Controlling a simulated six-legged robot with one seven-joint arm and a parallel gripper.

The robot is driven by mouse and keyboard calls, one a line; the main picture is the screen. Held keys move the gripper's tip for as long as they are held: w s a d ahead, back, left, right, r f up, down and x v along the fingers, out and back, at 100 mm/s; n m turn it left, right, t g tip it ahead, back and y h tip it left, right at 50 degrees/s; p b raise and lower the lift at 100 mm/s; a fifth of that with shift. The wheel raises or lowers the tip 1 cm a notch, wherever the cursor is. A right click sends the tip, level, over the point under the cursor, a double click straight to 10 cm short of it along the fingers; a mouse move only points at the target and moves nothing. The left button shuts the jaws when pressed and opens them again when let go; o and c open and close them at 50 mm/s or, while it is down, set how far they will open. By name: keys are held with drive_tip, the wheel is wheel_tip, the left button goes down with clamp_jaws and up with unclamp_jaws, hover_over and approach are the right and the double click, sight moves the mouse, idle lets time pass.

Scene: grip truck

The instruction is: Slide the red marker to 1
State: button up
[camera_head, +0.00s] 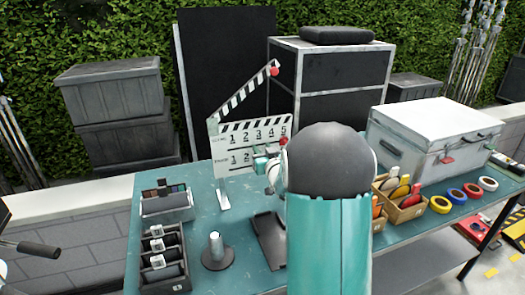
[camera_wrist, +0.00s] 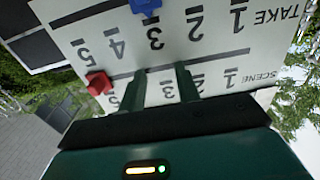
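A white clapperboard (camera_head: 229,166) stands upright on the teal table with its striped clapstick raised. It has a SCENE row and a TAKE row, each numbered 1 to 5, and fills the wrist view (camera_wrist: 262,35) upside down. The red marker (camera_wrist: 98,83) sits by the SCENE row's 5; it also shows in the head view (camera_head: 283,141) at the board's right edge. A blue marker (camera_wrist: 145,7) is by 3 in the TAKE row. My gripper (camera_wrist: 160,88) is open and empty before the SCENE row, its fingers around 3. The red marker lies outside the fingers, apart from them.
My arm hides part of the table. A black tray (camera_head: 147,265) of rolls and a grey round stand (camera_head: 216,258) are at left. A dark tablet (camera_head: 268,240) lies before the board. A white case (camera_head: 420,138), wooden boxes (camera_head: 404,212) and tape rolls (camera_head: 457,195) are at right.

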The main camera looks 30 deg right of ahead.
drive_tip(key=shift+s+a, duration=0.25)
drive_tip(key=v, duration=1.3)
